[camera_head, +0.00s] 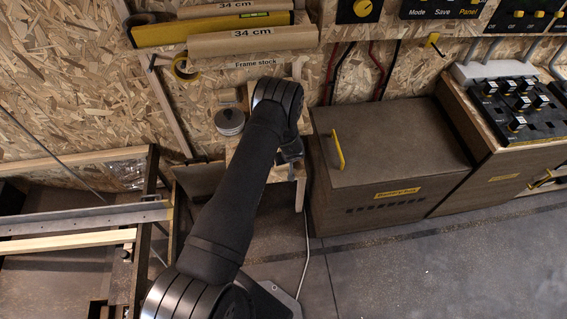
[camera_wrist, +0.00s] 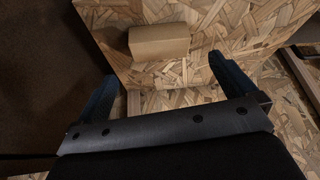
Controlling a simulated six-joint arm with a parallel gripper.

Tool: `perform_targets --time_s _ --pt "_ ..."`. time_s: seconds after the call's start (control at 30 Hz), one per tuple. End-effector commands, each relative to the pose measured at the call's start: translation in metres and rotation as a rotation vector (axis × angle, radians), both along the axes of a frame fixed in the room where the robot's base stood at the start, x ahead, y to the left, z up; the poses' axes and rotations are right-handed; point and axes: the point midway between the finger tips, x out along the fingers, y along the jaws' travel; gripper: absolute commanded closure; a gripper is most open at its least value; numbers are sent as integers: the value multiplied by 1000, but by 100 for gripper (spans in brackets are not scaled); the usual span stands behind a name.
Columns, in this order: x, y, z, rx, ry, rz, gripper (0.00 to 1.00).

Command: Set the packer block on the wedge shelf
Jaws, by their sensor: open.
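A plain tan block (camera_wrist: 160,43), which looks like the packer block, lies on a chipboard surface (camera_wrist: 240,30) in the wrist view. My gripper (camera_wrist: 163,72) is open, with one dark finger on each side of the picture. The block is beyond the fingertips, roughly in line with the gap between them, and nothing is held. In the head view my gripper (camera_head: 291,160) is small and mostly hidden behind my arm, over the narrow wooden bench. I cannot tell which surface is the wedge shelf.
Grey round discs (camera_head: 230,121) stand on the bench left of my arm. A brown cabinet (camera_head: 390,160) with a yellow handle stands close on the right. Timber lengths (camera_head: 70,240) lie on a rack at the left. Chipboard wall is behind; open floor lies at front right.

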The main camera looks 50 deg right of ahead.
Motion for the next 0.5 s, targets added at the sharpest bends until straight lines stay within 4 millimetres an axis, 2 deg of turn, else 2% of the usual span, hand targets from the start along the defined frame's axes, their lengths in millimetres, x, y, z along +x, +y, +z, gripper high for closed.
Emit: perform_targets --time_s 0.3,0.5 --pt "16 -10 -46 0 1 1 0" --pt "23 -15 -63 -1 1 1 0"
